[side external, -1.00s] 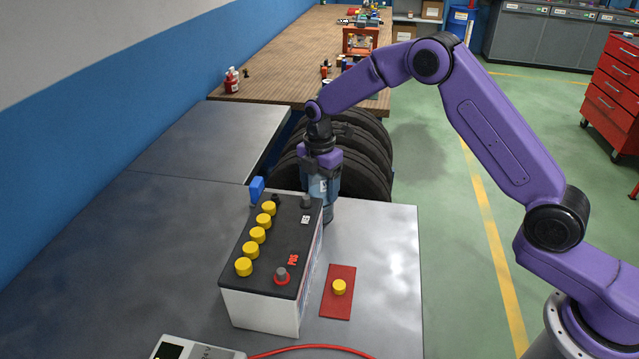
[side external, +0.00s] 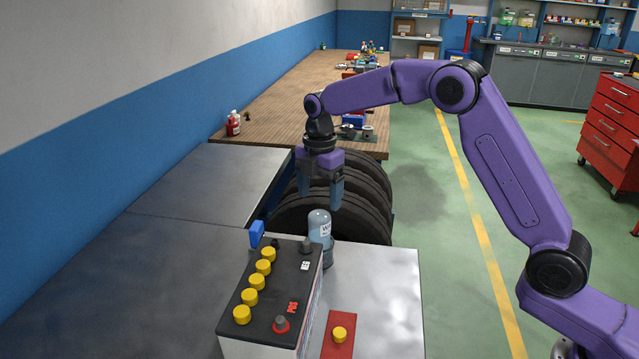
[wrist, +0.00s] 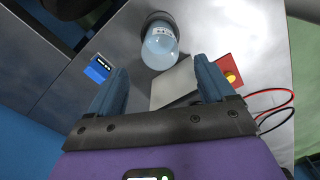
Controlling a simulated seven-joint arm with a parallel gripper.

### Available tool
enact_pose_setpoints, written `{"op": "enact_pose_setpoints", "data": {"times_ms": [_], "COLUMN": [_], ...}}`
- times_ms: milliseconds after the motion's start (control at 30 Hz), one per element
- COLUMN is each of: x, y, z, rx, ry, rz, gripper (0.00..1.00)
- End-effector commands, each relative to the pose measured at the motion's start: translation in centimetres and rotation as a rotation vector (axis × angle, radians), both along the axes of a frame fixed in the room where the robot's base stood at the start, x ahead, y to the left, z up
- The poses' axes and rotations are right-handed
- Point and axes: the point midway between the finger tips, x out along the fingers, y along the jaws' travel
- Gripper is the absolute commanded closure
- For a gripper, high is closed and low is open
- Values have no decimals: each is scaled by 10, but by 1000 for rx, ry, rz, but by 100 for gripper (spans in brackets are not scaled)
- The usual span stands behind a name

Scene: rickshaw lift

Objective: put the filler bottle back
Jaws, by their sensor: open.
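The filler bottle (side external: 320,229), pale blue with a white label, stands upright on the metal bench behind the battery's right rear corner. It also shows in the wrist view (wrist: 159,48), beyond the fingertips, with its base in a dark round holder or ring. My gripper (side external: 322,206) is open and empty, above the bottle and apart from it. In the wrist view my gripper (wrist: 158,78) shows its two blue fingers spread wide. The battery (side external: 273,285) has a black top with several yellow caps along its left side.
A red mat (side external: 341,345) with one yellow cap (side external: 339,334) lies right of the battery. A blue object (side external: 256,233) stands at its left rear. Tyres (side external: 335,205) are behind the bench, with a wooden table (side external: 285,100) beyond. Bare metal lies right of the bottle.

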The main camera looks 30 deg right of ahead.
Motion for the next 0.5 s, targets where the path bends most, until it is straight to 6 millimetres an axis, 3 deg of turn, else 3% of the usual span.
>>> {"op": "enact_pose_setpoints", "data": {"times_ms": [200, 500], "x": [0, -2], "y": [0, 1], "z": [21, 24], "rx": [0, 0], "ry": [-1, 1], "rz": [0, -3], "gripper": [18, 18]}}
